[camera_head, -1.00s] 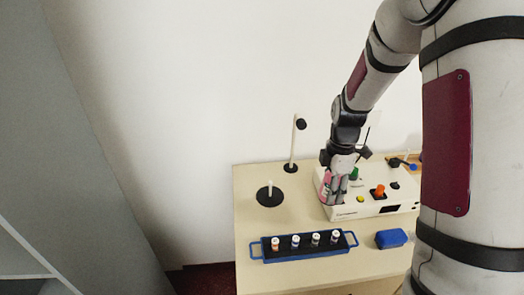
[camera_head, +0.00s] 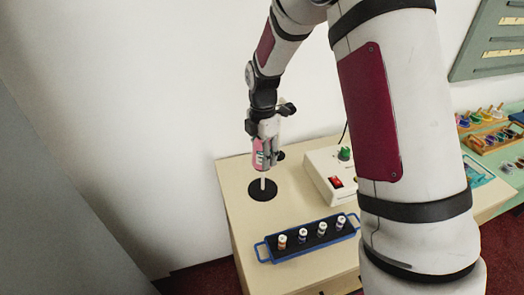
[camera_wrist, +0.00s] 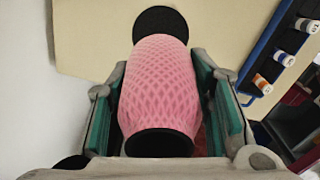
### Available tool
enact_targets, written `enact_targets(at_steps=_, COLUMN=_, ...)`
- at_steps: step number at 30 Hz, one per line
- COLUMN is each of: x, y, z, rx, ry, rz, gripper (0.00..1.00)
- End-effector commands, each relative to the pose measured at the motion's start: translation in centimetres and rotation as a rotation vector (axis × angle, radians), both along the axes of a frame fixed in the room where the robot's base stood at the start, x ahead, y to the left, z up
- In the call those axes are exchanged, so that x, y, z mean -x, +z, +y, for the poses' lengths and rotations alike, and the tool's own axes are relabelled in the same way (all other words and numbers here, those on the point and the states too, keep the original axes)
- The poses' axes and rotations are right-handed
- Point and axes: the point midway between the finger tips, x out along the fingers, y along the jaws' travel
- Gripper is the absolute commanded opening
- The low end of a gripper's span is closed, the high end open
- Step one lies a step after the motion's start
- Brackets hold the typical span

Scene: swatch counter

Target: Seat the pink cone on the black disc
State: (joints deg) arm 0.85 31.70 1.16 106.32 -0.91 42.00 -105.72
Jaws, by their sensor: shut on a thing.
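The pink cone (camera_head: 259,154) is held in my gripper (camera_head: 264,160), above the black disc (camera_head: 262,194). The disc lies flat on the table and has a short pale peg (camera_head: 263,183) standing at its middle. The cone's lower end is close to the peg's top; I cannot tell whether they touch. In the wrist view the pink, diamond-patterned cone (camera_wrist: 160,90) sits between both teal-padded fingers, with a dark opening at its near end. Part of the black disc (camera_wrist: 160,20) shows beyond its far end, and the cone hides the rest.
A blue-handled rack (camera_head: 308,239) with several small vials stands in front, to the right of the disc. A white box (camera_head: 328,176) with a green knob and red switch stands to the right. Another black base (camera_head: 281,156) shows just behind my gripper. The table's left edge is near the disc.

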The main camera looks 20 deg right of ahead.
Motion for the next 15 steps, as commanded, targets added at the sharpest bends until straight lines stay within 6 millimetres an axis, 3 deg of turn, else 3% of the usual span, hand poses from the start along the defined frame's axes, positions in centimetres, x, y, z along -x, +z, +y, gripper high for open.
enact_targets(at_steps=15, x=0.0, y=-2.4, z=0.0, rx=0.001, ry=0.001, rz=0.0, gripper=0.15)
